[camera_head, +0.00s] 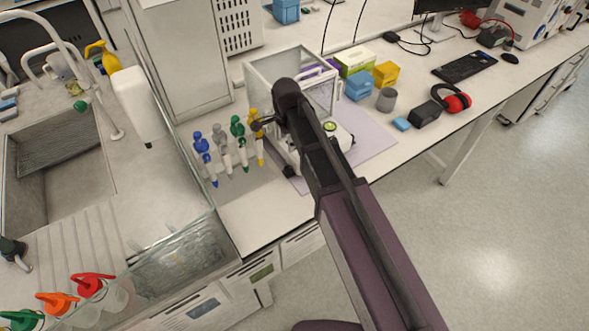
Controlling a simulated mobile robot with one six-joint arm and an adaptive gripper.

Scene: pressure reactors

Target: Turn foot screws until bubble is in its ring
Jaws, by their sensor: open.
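An analytical balance with a clear glass draft shield (262,72) stands on the bench, partly hidden behind my arm. A round yellow-green bubble level (330,127) shows on its base, just right of my arm. It is too small to tell where the bubble sits in its ring. A dark foot screw (289,171) shows at the balance's front left corner. My gripper (257,124) is open and small in view, above the balance's left side near the yellow pipette. Nothing shows between its fingers.
Blue (203,150), grey, green and yellow pipettes stand in a row just left of the balance. A lilac mat (375,130) lies under the balance. Boxes and red earmuffs (456,99) are to the right. A glass-walled sink area is at the left.

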